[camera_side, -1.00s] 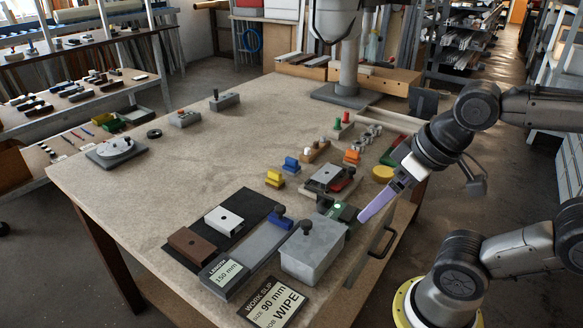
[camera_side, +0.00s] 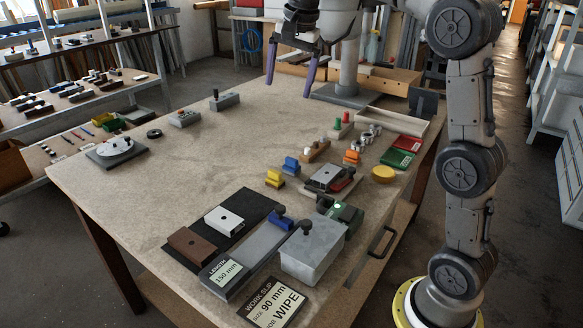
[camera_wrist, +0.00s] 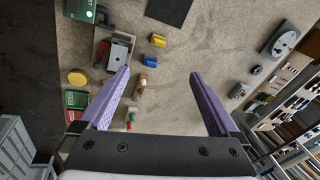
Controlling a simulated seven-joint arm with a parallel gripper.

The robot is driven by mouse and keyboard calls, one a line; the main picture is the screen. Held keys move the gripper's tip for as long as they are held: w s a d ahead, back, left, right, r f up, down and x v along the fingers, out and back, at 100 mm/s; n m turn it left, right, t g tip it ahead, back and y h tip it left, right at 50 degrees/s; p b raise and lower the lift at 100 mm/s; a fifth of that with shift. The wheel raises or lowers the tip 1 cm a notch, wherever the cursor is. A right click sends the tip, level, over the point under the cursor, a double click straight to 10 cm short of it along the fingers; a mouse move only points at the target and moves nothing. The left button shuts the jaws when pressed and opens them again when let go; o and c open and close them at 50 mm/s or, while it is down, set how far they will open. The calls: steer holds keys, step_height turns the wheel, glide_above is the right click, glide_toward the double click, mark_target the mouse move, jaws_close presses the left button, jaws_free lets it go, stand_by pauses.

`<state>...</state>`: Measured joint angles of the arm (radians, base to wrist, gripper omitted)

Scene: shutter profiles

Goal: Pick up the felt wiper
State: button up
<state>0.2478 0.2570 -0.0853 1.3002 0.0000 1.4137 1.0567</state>
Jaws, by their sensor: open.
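My gripper (camera_side: 288,91) is open and empty, with its two purple fingers pointing down above the back part of the bench. I cannot tell for certain which object is the felt wiper. Small knobbed grey blocks stand at the back left: one with a dark knob (camera_side: 225,99) and one with a reddish knob (camera_side: 184,118). Yellow (camera_side: 274,178) and blue (camera_side: 291,165) small blocks stand mid-bench; the wrist view also shows the yellow block (camera_wrist: 158,40) and blue block (camera_wrist: 151,60).
A work slip reading WIPE (camera_side: 272,304) lies at the front, beside a lidded grey box (camera_side: 313,252). A black mat (camera_side: 256,204) carries brown and white blocks. A yellow disc (camera_side: 383,173) and red (camera_side: 408,143) and green (camera_side: 396,158) cases lie right. The bench's left middle is clear.

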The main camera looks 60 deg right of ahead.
steer(key=w+d+f+m+g, duration=0.1)
steer(key=w+d+f+m, duration=0.1)
steer(key=w+d+f, duration=0.3)
steer(key=m+g, duration=0.1)
steer(key=g, duration=0.1)
glide_above(292, 158)
step_height(292, 158, down, 13)
steer(key=shift+y, duration=0.4)
step_height(292, 158, down, 7)
steer(key=shift+s+r, duration=0.15)
steer(key=shift+a+f, duration=0.15)
steer(key=shift+f, duration=3.1)
steer(key=shift+c, duration=0.3)
steer(key=c, duration=1.4)
steer(key=shift+r, duration=0.1)
